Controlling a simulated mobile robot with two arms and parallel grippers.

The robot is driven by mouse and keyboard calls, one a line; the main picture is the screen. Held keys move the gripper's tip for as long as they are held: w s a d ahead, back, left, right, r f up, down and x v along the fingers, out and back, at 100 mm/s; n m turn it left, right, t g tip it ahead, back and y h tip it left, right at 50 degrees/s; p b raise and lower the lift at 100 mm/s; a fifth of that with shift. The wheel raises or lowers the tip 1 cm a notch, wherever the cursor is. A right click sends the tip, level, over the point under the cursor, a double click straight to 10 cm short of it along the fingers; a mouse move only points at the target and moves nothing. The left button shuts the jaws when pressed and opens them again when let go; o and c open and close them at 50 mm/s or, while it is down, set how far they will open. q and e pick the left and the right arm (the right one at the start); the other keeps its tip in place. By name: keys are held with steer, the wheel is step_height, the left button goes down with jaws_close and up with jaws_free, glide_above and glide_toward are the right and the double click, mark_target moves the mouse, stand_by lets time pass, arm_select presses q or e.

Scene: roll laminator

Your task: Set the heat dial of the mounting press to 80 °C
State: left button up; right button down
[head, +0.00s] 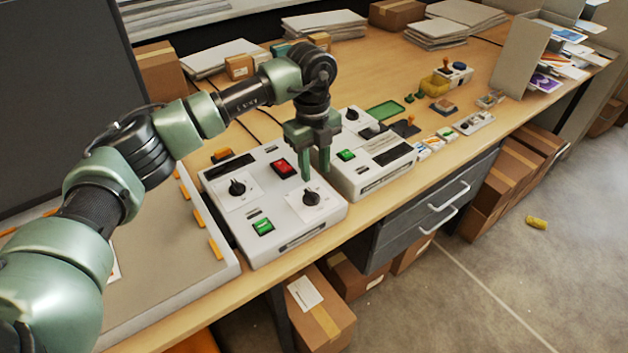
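A pale control box (280,228) sits on the bench with two black dials on white plates. One dial (237,187) is at its left and the other dial (311,198) is near its front right corner. The plate markings are too small to read, and I cannot tell which dial is the heat dial. My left gripper (315,174) points down just behind and above the front right dial. Its two green fingers are apart with nothing seen between them. Whether they touch anything is unclear. My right gripper is out of view.
The box also carries a red switch (283,168) and a green switch (263,226). A second pale device (372,178) stands close on the right. A flat grey panel (165,270) with orange tabs lies left. Small items and papers are farther right.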

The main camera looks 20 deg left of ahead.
mark_target(311, 192)
arm_select(q)
steer(key=shift+a+r, duration=0.15)
steer(key=shift+a, duration=0.35)
steer(key=shift+s+f, duration=0.15)
steer(key=shift+f, duration=0.15)
step_height(311, 192, down, 6)
steer(key=p, duration=0.2)
steer(key=shift+p, duration=0.35)
steer(key=shift+d+f, duration=0.1)
steer(key=shift+f, duration=0.3)
jaws_close()
